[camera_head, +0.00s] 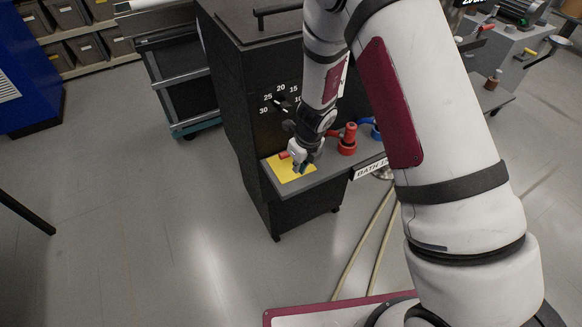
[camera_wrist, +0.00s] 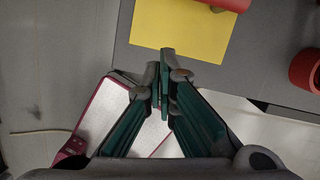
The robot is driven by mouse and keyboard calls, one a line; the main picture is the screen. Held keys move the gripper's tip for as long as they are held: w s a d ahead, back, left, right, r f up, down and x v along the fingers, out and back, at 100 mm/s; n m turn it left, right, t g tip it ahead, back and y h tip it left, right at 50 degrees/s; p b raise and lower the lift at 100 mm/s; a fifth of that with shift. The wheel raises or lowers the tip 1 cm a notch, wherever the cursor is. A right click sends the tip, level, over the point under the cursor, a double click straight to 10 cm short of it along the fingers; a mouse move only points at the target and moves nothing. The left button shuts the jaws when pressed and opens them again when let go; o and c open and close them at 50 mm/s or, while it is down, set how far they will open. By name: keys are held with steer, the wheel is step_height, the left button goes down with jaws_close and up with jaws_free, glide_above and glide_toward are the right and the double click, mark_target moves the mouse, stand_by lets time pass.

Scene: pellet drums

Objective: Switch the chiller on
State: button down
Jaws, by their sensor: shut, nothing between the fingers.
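The chiller (camera_head: 235,110) is a black cabinet with a temperature dial (camera_head: 283,105) on its upright face and a grey ledge (camera_head: 325,178) below. A yellow plate (camera_head: 284,171) lies on the ledge; it also shows in the wrist view (camera_wrist: 180,28). A red part (camera_head: 283,155) sits at the plate's far side, cut off at the top of the wrist view (camera_wrist: 230,4). My gripper (camera_head: 303,170) is shut and empty over the plate. Its green fingertips (camera_wrist: 167,65) overlap the plate's near edge in the wrist view. I cannot tell whether they touch it.
A red valve handle (camera_head: 348,139) and a blue one (camera_head: 375,130) stand to the right on the ledge. A label reading "BATH" (camera_head: 370,168) is on its front edge. Two pale hoses (camera_head: 366,240) run across the floor.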

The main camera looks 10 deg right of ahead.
steer(key=a+v, duration=0.1)
steer(key=v, duration=0.8)
steer(key=shift+w+d+r, duration=0.15)
steer(key=shift+d+r, duration=0.05)
steer(key=shift+d, duration=0.05)
steer(key=s+d+r+n+t+y, duration=0.1)
steer(key=s+r+n, duration=0.5)
steer(key=r, duration=0.5)
steer(key=s+d+r+n+y, duration=0.1)
steer(key=s+r+n, duration=0.2)
steer(key=r+n, duration=0.65)
steer(key=s+d+r+n+t+h, duration=0.1)
steer(key=s+d+r+n, duration=0.3)
steer(key=s+n, duration=0.3)
steer(key=s+d+r+n+t+h, duration=0.1)
steer(key=s+d+r+n, duration=0.3)
steer(key=s, duration=0.5)
steer(key=r+n+h, duration=0.1)
steer(key=n, duration=0.1)
steer(key=shift+r+n, duration=0.15)
steer(key=shift+n, duration=0.2)
steer(key=shift+s+d, duration=0.1)
